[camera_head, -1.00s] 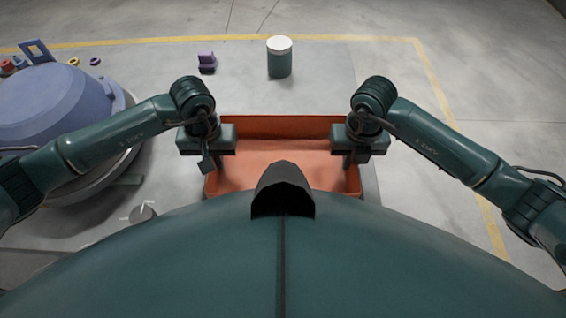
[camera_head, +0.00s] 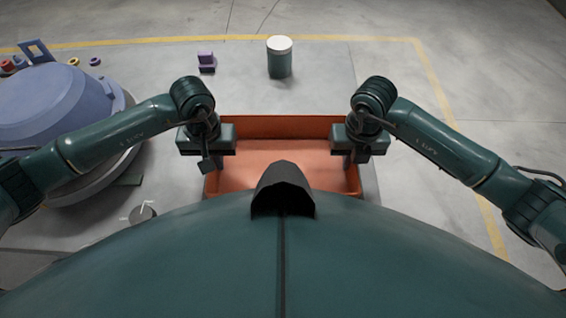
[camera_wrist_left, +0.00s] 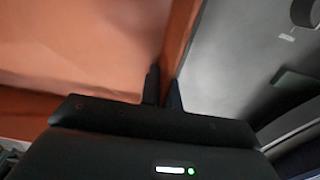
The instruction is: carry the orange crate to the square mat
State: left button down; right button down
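The orange crate (camera_head: 283,126) is in front of my body in the head view; its near side is hidden behind my body, and the inside that shows looks empty. My left gripper (camera_head: 207,160) is at the crate's left wall. In the left wrist view my left fingers (camera_wrist_left: 163,88) stand on either side of the crate's wall (camera_wrist_left: 181,35), close against it. My right gripper (camera_head: 350,160) is at the right wall with a finger inside the crate; its other finger is hidden. I cannot make out a square mat.
A green cylinder with a white top (camera_head: 279,58) and a small purple object (camera_head: 206,62) stand beyond the crate. A large blue-grey rounded body (camera_head: 55,105) is at the left. Small coloured rings lie behind it. The floor at the right is clear, with a yellow line (camera_head: 437,87).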

pick_arm(q)
jog(key=shift+r, duration=0.1)
pick_arm(e)
jog(key=shift+r, duration=0.1)
